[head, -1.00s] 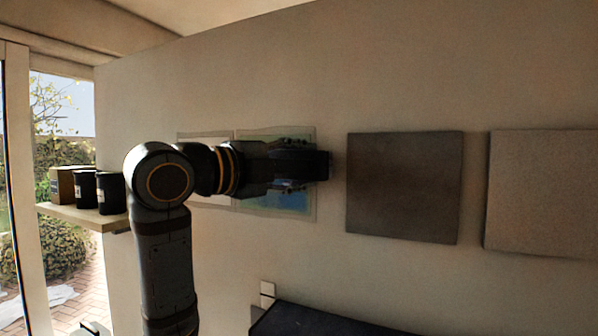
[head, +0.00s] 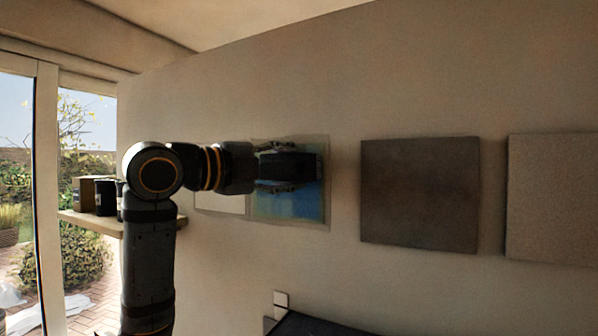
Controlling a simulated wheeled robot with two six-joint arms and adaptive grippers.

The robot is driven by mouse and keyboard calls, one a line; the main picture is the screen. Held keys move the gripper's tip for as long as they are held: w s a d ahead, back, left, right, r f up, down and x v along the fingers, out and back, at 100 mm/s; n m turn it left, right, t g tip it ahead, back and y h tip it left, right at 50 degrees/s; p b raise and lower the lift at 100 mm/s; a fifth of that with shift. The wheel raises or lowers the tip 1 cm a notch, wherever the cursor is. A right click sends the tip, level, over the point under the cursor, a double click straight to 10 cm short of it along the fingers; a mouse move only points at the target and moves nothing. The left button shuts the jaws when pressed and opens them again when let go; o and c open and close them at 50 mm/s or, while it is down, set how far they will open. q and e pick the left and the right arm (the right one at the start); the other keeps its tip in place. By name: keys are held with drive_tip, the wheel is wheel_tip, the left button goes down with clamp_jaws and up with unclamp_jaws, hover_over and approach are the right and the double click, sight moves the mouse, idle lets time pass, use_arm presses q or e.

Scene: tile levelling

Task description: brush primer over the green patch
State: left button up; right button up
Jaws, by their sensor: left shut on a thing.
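A blue patch (head: 295,208) with a pale greenish border is on the wall at the middle of the head view. I see no plainly green patch; greenish tint shows only at the border. My left gripper (head: 270,168) is in front of the patch, reaching in from the left. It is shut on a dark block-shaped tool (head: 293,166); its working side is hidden. The tool overlaps the upper part of the patch in view. I cannot tell if it touches the wall. My right gripper is not in view.
A pale panel (head: 221,204) adjoins the patch on the left. A dark grey panel (head: 419,195) and a lighter one (head: 553,196) are to the right. A shelf (head: 85,222) at left bears dark containers (head: 106,198). A dark surface (head: 308,325) lies below.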

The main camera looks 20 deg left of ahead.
sight(262, 168)
use_arm(q)
drive_tip(key=shift+w+a+f, duration=0.1)
drive_tip(key=shift+a, duration=1.25)
drive_tip(key=shift+a+b, duration=0.35)
drive_tip(key=shift+a, duration=0.2)
drive_tip(key=shift+w+a, duration=0.15)
drive_tip(key=shift+a, duration=0.9)
drive_tip(key=shift+a, duration=0.15)
drive_tip(key=b+v, duration=0.3)
drive_tip(key=v, duration=0.3)
drive_tip(key=shift+a, duration=0.3)
